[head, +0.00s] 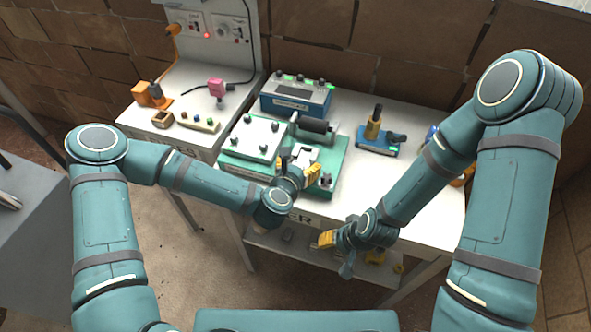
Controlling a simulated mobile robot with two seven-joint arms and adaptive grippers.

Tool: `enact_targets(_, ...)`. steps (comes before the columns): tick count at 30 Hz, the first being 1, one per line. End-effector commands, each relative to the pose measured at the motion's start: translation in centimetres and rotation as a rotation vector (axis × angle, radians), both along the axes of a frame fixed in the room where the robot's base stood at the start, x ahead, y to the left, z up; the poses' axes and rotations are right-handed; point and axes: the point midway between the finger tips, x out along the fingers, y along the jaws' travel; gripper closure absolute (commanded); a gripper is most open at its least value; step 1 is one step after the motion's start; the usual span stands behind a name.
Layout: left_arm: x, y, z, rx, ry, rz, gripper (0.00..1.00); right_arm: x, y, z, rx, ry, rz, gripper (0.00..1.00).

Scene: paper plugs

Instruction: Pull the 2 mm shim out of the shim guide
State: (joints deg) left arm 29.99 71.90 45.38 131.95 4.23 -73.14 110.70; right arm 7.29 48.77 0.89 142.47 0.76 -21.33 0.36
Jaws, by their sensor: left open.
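My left gripper (299,170) is open, its yellow fingers spread over the front right part of a green fixture (338,152). A small white block (304,154) sits at the fingers. I cannot tell whether it is the shim guide, and I cannot make out the 2 mm shim. The gripper hides part of this spot, and I cannot tell whether it touches anything. My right gripper (334,241) hangs at the front edge of the bench, apart from the fixture. Whether it is open or shut is unclear.
A blue stand (377,139) is at right. A left bench holds a pink tool (217,88) and orange parts (148,95).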

Motion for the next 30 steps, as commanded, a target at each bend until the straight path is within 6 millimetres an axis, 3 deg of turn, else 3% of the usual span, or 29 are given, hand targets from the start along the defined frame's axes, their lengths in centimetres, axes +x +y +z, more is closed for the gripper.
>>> enact_targets(9,0.18,-0.05,-0.1,0.0,0.0,0.0,0.31,-0.02,0.0,0.0,0.0,0.0,0.0,0.53)
enact_targets(11,0.18,-0.05,-0.09,0.0,0.0,0.0,0.47,-0.02,0.0,0.0,0.0,0.0,0.0,0.53)
enact_targets(15,0.18,-0.04,-0.09,0.0,0.0,0.0,0.96,-0.01,0.01,-0.01,0.0,0.0,0.0,0.53)
enact_targets(16,0.18,-0.04,-0.09,0.0,0.0,0.0,1.0,-0.02,0.0,-0.02,0.0,0.0,0.0,0.53)
enact_targets(20,0.18,-0.04,-0.09,0.0,0.0,0.001,1.0,-0.01,0.01,-0.01,0.0,0.0,0.0,0.53)
enact_targets(21,0.18,-0.03,-0.09,0.0,0.0,0.001,0.81,-0.01,0.01,-0.01,0.0,0.0,0.0,0.53)
enact_targets(23,0.18,-0.03,-0.09,0.0,0.0,0.001,1.0,-0.01,0.01,-0.01,0.0,0.0,0.0,0.53)
enact_targets(30,0.18,-0.02,-0.09,0.0,0.0,0.001,1.0,-0.01,0.0,-0.01,0.0,0.0,0.0,0.53)
